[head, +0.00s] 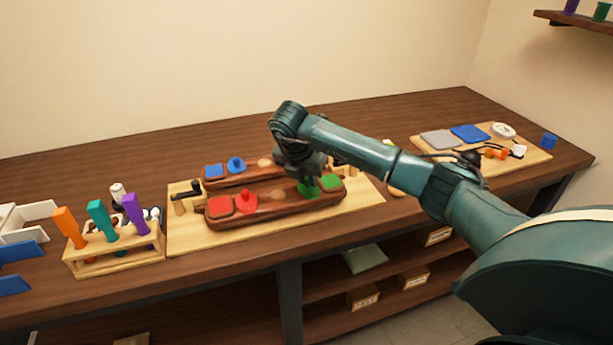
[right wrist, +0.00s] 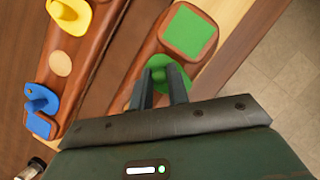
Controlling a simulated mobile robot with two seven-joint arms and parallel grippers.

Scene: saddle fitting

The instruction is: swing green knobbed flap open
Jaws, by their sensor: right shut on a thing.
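The green knobbed flap (head: 308,191) is at the right part of the front brown saddle-shaped block (head: 275,203), beside a green square pad (head: 331,182). In the right wrist view the flap (right wrist: 178,76) is a round green piece next to the square green pad (right wrist: 188,33). My right gripper (head: 306,180) reaches down over the flap. Its two dark fingers (right wrist: 161,82) are shut on the flap's knob, which they mostly hide. The flap's exact tilt is hard to tell. My left gripper is not in view.
The front block also carries a red pad (head: 220,206) and red knobbed flap (head: 246,202). The back block has a blue pad (head: 214,170) and blue knobbed flap (head: 236,164). A wooden rack (head: 115,250) with coloured handles stands left. A board (head: 535,160) lies right.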

